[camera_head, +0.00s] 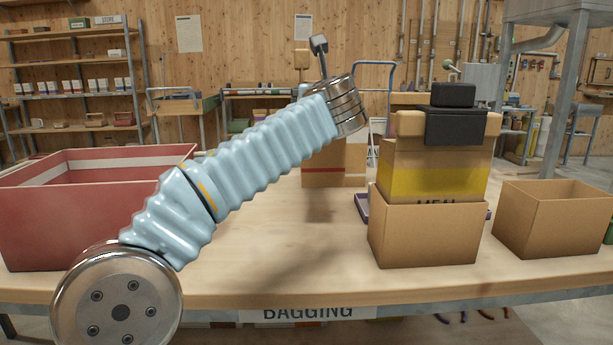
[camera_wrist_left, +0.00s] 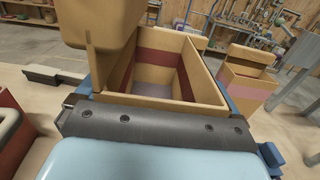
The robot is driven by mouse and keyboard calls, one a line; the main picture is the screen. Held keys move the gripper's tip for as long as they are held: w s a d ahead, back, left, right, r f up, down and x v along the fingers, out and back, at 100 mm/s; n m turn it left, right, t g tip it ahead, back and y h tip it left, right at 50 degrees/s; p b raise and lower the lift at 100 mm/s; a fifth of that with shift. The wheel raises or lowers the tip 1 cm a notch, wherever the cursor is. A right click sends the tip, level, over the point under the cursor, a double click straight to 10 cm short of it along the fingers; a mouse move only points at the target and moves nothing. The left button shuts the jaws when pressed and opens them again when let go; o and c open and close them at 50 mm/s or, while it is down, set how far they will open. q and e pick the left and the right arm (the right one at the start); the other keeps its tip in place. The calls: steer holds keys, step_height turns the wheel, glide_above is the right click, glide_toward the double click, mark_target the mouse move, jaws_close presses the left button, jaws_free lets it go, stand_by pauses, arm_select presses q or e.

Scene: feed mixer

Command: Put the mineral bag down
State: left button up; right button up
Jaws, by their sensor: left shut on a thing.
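My left arm (camera_head: 265,135) reaches from the lower left to the upper middle of the head view, and its hand is hidden there behind the metal wrist. In the left wrist view the dark bar of my left gripper (camera_wrist_left: 150,129) crosses the lower part; its fingertips are not clear. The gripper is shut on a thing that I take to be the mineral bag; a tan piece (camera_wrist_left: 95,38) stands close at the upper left. A tan bag (camera_head: 437,165) with a yellow band and a dark top piece stands in a cardboard box (camera_head: 425,235); its lettering is half hidden. My right gripper is not in view.
An open cardboard box (camera_head: 550,225) stands at the right. A red bin (camera_head: 85,215) fills the left of the table. A tan box with a red stripe (camera_head: 335,170) stands behind my arm. Bare tabletop (camera_head: 280,260) lies in the front middle.

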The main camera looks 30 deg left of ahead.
arm_select(q)
step_height(320, 180, down, 9)
steer(key=b, duration=0.4)
steer(key=shift+f, duration=0.15)
steer(key=o, duration=1.7)
steer(key=shift+f, duration=0.15)
steer(key=v, duration=1.2)
steer(key=shift+b, duration=0.35)
